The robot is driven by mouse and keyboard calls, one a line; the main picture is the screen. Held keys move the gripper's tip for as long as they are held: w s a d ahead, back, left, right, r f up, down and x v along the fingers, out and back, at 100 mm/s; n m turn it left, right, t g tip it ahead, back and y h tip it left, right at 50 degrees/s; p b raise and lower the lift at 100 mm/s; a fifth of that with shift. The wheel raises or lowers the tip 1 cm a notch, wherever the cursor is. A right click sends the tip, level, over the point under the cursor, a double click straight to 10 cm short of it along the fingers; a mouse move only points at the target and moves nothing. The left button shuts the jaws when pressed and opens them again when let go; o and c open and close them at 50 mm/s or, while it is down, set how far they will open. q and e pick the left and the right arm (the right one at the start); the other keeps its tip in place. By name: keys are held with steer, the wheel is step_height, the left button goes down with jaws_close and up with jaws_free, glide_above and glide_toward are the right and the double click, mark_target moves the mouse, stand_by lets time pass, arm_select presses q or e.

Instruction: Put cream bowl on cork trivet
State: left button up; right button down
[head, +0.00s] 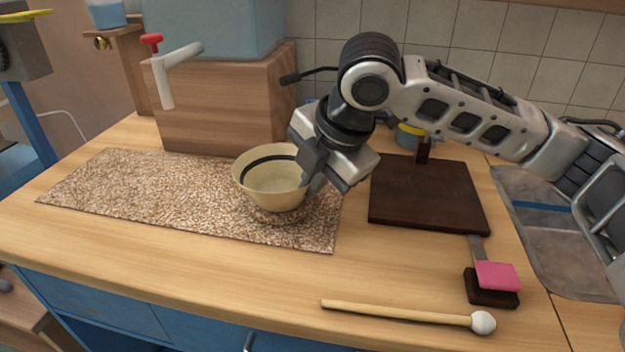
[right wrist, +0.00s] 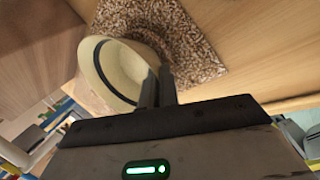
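The cream bowl (head: 268,180) has a dark band inside and is slightly tilted, over the right part of the cork trivet (head: 130,195). The trivet is a long speckled brown mat lying flat on the counter. My right gripper (head: 312,190) is at the bowl's right side. In the right wrist view its two fingers (right wrist: 158,88) are close together with the rim of the bowl (right wrist: 122,72) between them. The bowl's base is close to the trivet (right wrist: 190,35); I cannot tell whether it touches. My left gripper is not in view.
A dark wooden board (head: 428,195) lies right of the trivet. A pink-topped block (head: 497,275) and a white-tipped mallet (head: 400,313) lie near the front. A wooden box (head: 220,105) with a red-handled tap stands behind the trivet. A sink (head: 550,240) is at the right.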

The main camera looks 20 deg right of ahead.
steer(key=shift+f, duration=0.1)
steer(key=c, duration=1.7)
jaws_free()
arm_select(q)
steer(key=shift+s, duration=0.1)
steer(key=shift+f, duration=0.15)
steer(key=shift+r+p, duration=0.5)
steer(key=shift+p, duration=0.7)
arm_select(e)
steer(key=v, duration=1.2)
steer(key=shift+r, duration=0.2)
steer(key=shift+w, duration=0.1)
